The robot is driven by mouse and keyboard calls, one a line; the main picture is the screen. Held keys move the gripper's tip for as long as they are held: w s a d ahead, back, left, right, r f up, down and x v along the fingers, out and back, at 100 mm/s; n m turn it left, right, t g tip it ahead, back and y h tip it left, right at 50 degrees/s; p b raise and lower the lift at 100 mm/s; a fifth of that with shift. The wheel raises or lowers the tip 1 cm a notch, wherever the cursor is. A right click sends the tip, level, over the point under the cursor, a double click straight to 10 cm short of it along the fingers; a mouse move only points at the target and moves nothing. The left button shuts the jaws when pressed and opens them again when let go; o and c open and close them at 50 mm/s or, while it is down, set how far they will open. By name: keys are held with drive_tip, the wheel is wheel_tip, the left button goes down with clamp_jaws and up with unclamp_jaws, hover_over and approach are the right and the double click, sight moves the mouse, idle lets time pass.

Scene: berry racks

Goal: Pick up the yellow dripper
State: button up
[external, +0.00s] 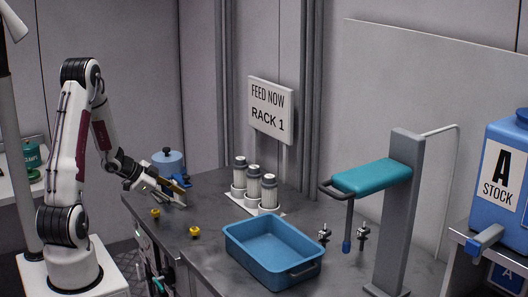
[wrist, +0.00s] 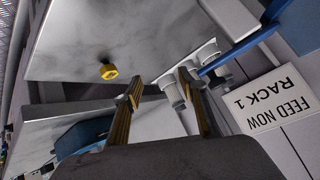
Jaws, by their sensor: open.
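Two small yellow drippers with dark tops stand apart near the left end of the grey bench: one yellow dripper (external: 155,213) by the left edge, the other yellow dripper (external: 195,232) nearer the blue tray. In the wrist view one yellow dripper (wrist: 110,71) shows left of the fingers; I cannot tell which of the two it is. My gripper (external: 184,193) is open and empty, above and behind the drippers at the bench's back left. Its two brown-striped fingers (wrist: 160,84) are apart in the wrist view, touching no dripper.
White-based rack bottles (external: 254,187) stand behind the drippers, under the "FEED NOW RACK 1" sign (external: 271,110). A blue tray (external: 292,269) sits to the right. A blue lidded pot (external: 170,163) is behind my gripper. A grey post (external: 400,215) with a teal arm stands farther right.

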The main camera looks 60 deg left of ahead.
sight(193, 229)
drive_tip(key=s+d+f+h, duration=0.2)
drive_tip(key=s+d+f+t+h, duration=0.1)
drive_tip(key=s+d+f+h, duration=0.1)
drive_tip(key=shift+s+f, duration=0.15)
drive_tip(key=shift+s, duration=0.2)
drive_tip(key=shift+s+d+h, duration=0.55)
drive_tip(key=shift+s+h, duration=0.15)
drive_tip(key=shift+h, duration=0.2)
drive_tip(key=shift+x, duration=1.35)
drive_tip(key=shift+w, duration=0.1)
drive_tip(key=shift+a+x, duration=0.1)
drive_tip(key=shift+x, duration=1.15)
drive_tip(key=shift+a+x, duration=0.15)
drive_tip(key=shift+x, duration=1.1)
drive_tip(key=shift+f, duration=0.2)
drive_tip(key=c, duration=0.8)
